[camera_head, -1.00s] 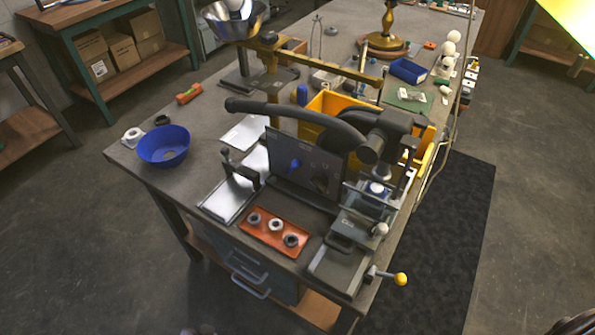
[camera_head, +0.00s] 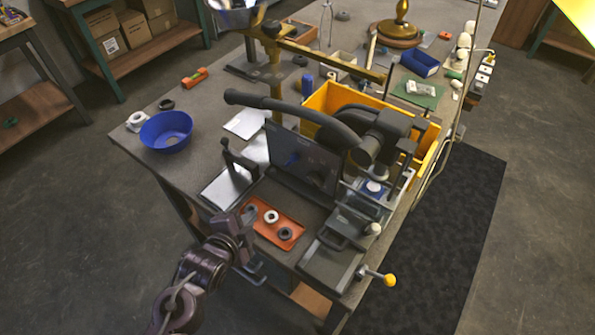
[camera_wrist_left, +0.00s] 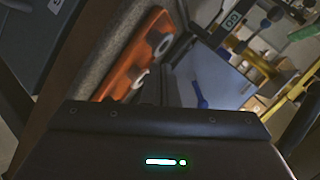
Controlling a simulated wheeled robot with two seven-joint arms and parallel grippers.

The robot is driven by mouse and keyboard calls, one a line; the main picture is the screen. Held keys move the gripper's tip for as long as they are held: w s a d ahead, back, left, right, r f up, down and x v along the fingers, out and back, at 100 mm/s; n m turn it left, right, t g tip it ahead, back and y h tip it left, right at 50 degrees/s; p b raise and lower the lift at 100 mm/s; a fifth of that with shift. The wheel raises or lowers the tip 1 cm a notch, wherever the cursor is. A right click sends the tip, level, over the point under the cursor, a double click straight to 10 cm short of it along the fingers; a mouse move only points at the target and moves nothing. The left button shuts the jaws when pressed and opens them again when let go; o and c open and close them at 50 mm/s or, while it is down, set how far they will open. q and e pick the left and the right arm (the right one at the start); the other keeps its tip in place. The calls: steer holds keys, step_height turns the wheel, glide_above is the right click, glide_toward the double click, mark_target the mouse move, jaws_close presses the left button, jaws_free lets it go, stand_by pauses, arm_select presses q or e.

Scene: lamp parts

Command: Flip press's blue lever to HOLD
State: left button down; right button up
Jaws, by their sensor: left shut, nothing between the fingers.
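The press (camera_head: 385,140) is a dark machine with a long curved black handle, standing near the table's front right corner. A dark upright panel (camera_head: 318,168) is at its front left. The blue lever (camera_head: 292,158) shows small and dim on that panel; in the left wrist view the blue lever (camera_wrist_left: 199,93) stands out from a grey-blue face. Any HOLD marking is too small to read. My left gripper (camera_head: 247,218) is shut and empty, at the left end of the orange tray, in front of the panel and apart from the lever. My right gripper is out of view.
The orange tray (camera_head: 262,232) with dark and white rings lies before the panel. A black upright clamp (camera_head: 230,155) stands left of it. A blue bowl (camera_head: 166,131) sits farther left. A yellow bin (camera_head: 330,98) is behind the press. A yellow-knobbed lever (camera_head: 389,280) sticks out at front right.

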mark_target(290, 161)
arm_select(q)
steer(key=d+r+m+t+h, duration=0.1)
steer(key=m, duration=0.2)
steer(key=d+r+m+t+h, duration=0.1)
steer(key=d+r+m+h, duration=0.1)
steer(key=m, duration=0.2)
steer(key=w+d+r+m+t+h, duration=0.1)
steer(key=d+m+t, duration=0.1)
steer(key=m, duration=0.1)
steer(key=shift+d+r+h, duration=0.25)
steer(key=shift+h, duration=0.05)
steer(key=shift+s+d+r+m+h, duration=0.15)
steer(key=shift+r+m+h, duration=0.1)
steer(key=shift+m, duration=0.25)
steer(key=shift+s+d+r+m+h, duration=0.1)
steer(key=shift+m+h, duration=0.15)
steer(key=shift+m, duration=0.25)
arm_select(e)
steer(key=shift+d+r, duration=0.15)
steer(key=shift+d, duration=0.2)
arm_select(q)
steer(key=p+x, duration=0.2)
steer(key=x, duration=0.7)
steer(key=shift+w+r+p, duration=0.15)
steer(key=shift+p, duration=0.2)
steer(key=shift+w+d, duration=0.2)
steer(key=shift+w, duration=0.15)
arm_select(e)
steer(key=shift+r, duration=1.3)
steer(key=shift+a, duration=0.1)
